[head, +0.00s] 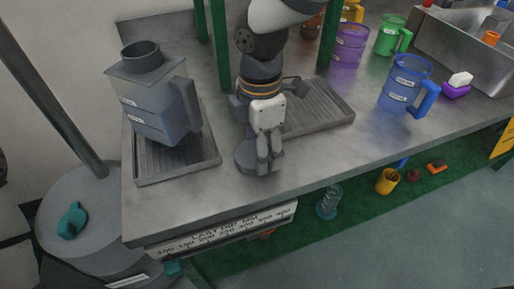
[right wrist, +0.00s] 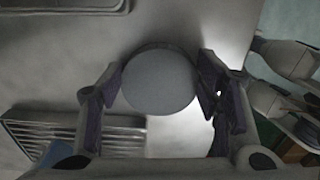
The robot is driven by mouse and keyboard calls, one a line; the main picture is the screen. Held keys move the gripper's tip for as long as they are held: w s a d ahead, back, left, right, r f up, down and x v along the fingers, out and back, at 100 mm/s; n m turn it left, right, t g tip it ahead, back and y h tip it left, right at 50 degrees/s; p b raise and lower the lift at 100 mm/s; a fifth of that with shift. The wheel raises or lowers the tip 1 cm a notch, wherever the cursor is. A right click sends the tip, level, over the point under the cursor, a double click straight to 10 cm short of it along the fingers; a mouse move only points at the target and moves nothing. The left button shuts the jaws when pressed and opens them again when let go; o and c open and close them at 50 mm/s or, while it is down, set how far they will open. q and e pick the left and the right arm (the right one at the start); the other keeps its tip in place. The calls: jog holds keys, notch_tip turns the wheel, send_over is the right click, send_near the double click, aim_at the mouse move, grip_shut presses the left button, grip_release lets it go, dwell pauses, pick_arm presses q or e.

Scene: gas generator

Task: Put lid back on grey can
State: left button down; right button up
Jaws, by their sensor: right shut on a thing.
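The round grey lid (head: 245,157) is at the front of the metal counter. My right gripper (head: 267,166) reaches down from above with its fingers at the lid. In the right wrist view, the lid (right wrist: 160,82) is a flat disc between the two dark finger pads (right wrist: 158,90), and the gripper is shut on it. I cannot tell whether the lid touches the counter. A blue-grey can (head: 158,105) with a handle, labels and a round neck on top stands to the left on a ribbed tray. The neck has no lid on it. My left gripper is not in view.
The ribbed tray (head: 178,167) is at the counter's left end; another ribbed tray (head: 325,108) lies behind my right gripper. Green posts (head: 219,50) rise nearby. Blue (head: 404,85), purple (head: 349,45) and green (head: 389,36) jugs stand right.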

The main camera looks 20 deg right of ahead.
jog(key=r, duration=0.4)
jog(key=shift+s+a+r+p, duration=0.2)
jog(key=shift+s+r+p, duration=0.05)
jog(key=shift+s+p, duration=0.1)
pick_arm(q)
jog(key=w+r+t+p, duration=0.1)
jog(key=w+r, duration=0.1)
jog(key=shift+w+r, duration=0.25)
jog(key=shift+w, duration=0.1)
pick_arm(e)
jog(key=s+a+r, duration=0.4)
jog(key=s+r, duration=0.4)
jog(key=s, duration=0.4)
jog(key=shift+s+a+r, duration=0.15)
jog(key=shift+s, duration=0.1)
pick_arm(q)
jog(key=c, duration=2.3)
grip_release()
